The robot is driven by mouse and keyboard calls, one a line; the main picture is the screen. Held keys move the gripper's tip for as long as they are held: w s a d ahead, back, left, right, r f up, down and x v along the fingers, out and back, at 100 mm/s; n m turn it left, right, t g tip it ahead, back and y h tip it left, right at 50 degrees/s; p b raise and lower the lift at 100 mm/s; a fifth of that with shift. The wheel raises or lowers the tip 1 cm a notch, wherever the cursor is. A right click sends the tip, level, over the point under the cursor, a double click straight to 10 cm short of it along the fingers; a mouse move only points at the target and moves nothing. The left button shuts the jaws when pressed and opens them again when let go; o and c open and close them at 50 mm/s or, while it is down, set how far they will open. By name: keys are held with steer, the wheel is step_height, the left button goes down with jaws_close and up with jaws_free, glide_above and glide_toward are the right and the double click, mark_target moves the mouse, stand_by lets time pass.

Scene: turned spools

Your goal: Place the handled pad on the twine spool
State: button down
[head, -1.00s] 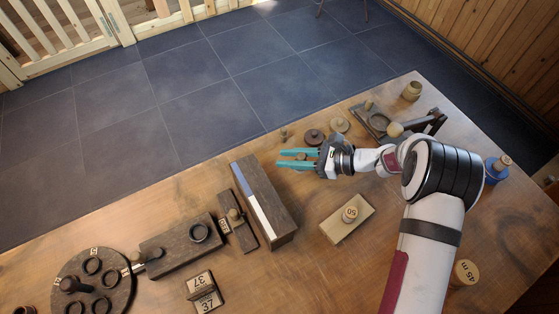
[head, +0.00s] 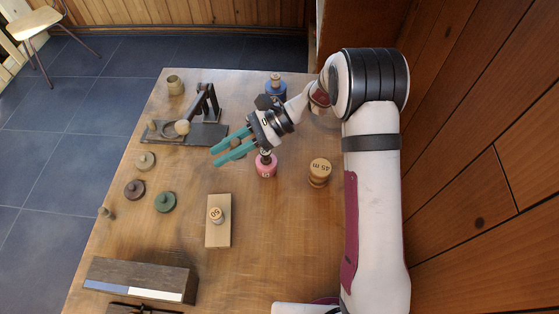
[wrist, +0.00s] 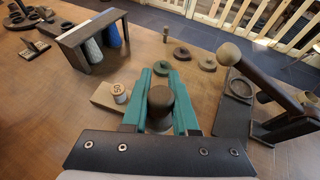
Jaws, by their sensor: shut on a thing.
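My gripper (head: 232,151) is shut on a brown, round-topped knob (wrist: 160,104), which I take for the handled pad's handle; it also shows between the teal fingers in the head view (head: 236,143). It is held above the table, and its lower part is hidden. A tan spool marked "45 m" (head: 319,171), which looks like the twine spool, stands upright to the right of the gripper in the head view. A pink spool (head: 265,167) stands nearer the gripper, close below the wrist. A blue spool (head: 276,86) stands farther back.
Tan (head: 145,160), dark (head: 134,190) and green (head: 165,202) knobbed discs lie to the left. A dark stand with a ball-ended lever (head: 205,132) is beside the gripper. The table's lower middle is clear.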

steer(key=w+d+r+m+t, duration=0.2)
steer(key=w+d+m+t, duration=0.15)
steer(key=d, duration=0.65)
steer(key=m+t+y, duration=0.1)
steer(key=m+t, duration=0.1)
glide_above(320, 174)
steer(key=w+a, duration=0.2)
steer(key=a, duration=0.1)
steer(key=shift+n, duration=0.25)
steer(key=f, duration=0.8)
steer(key=shift+d+f, duration=0.25)
steer(key=shift+f, duration=0.25)
steer(key=shift+f, duration=0.1)
steer(key=c, duration=0.7)
jaws_free()
